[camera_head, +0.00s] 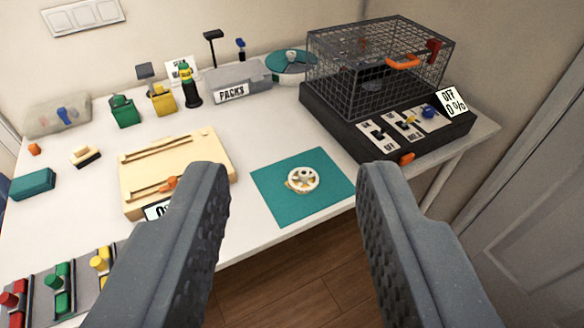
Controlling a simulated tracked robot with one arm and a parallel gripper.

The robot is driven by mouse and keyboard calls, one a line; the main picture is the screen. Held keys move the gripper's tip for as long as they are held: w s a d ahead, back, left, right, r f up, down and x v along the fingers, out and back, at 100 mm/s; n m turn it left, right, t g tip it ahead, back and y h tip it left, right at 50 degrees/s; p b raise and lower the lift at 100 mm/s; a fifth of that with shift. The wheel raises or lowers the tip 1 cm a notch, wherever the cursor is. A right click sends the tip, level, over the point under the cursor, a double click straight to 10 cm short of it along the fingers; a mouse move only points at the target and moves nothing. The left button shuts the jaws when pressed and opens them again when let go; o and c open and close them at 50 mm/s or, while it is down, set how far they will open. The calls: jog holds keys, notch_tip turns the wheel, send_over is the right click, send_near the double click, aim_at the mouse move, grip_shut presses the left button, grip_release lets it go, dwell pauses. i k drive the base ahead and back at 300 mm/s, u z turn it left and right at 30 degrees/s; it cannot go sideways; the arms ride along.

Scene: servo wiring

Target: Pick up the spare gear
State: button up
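A small white, spoked gear (302,179) with a brownish tint lies on a teal mat (276,202) near the front edge of the white table. I take it to be the spare gear. My gripper (295,190) is open, with its two dark grey fingers wide apart on the left and right of the view. The gear shows between the fingers, farther away on the table. Nothing is between the fingertips, and they do not touch the gear.
A cream box (178,160) with an orange slider stands left of the mat. A black control base (385,130) with a wire cage (375,60) stands to the right. A grey PACKS bin (236,82) is behind. Coloured switches (60,285) are front left.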

aim_at(304, 177)
jog(key=z, duration=0.05)
jog(key=i, duration=0.85)
jog(key=u, duration=0.55)
jog(key=k, duration=1.4)
jog(key=z, duration=0.8)
jog(key=i, duration=1)
jog(key=u, duration=0.1)
